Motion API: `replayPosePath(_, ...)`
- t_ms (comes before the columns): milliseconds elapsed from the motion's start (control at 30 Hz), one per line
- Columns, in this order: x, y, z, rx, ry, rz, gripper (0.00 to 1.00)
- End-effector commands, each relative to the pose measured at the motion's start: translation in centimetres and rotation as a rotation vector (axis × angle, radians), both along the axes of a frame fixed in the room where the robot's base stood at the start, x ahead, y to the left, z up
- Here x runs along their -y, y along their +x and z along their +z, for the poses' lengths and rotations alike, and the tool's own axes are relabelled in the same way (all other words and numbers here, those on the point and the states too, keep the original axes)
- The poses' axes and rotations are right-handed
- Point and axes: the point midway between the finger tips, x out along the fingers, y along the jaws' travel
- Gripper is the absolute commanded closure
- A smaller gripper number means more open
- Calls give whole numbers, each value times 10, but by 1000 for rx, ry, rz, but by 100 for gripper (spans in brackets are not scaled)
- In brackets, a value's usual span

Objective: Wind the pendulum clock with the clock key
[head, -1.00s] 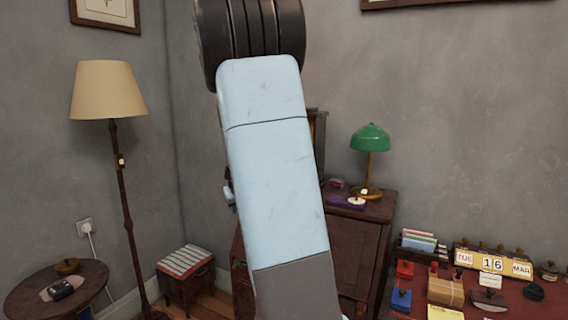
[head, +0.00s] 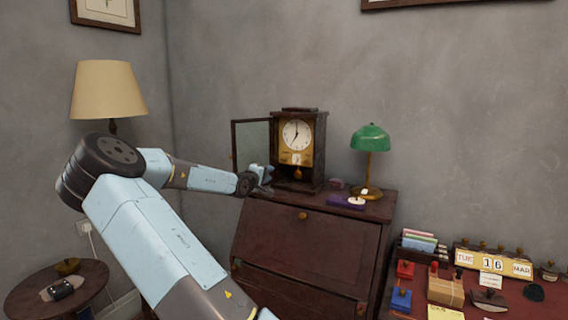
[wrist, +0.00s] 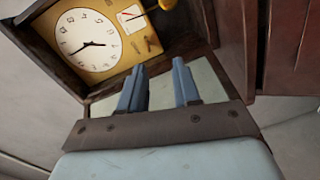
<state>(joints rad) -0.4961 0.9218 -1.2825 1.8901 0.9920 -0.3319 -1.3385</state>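The pendulum clock (head: 297,134) stands on the dark wooden bureau (head: 313,240), its glass door (head: 252,146) swung open to the left. Its white dial and brass plate face me. In the wrist view the clock (wrist: 88,40) appears tilted at the upper left, with a small card and part of the gold pendulum bob (wrist: 167,4) at the top. My gripper (head: 268,176) is just in front of the clock's lower left. In the wrist view its two blue fingers (wrist: 160,85) are apart with nothing seen between them. I cannot make out a clock key.
A green lamp (head: 370,140) and a purple item (head: 340,202) with a white disc are on the bureau, right of the clock. A desk with stamps and a date display (head: 493,263) is at the right. A floor lamp (head: 108,90) and round table (head: 90,285) are at the left.

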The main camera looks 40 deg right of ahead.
Motion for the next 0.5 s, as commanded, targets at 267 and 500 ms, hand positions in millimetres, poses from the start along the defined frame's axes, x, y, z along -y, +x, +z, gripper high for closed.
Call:
replayPosePath(267, 1, 9, 16, -20, -103, -6, 68)
replayPosePath(500, 23, 18, 16, -17, -102, -6, 68)
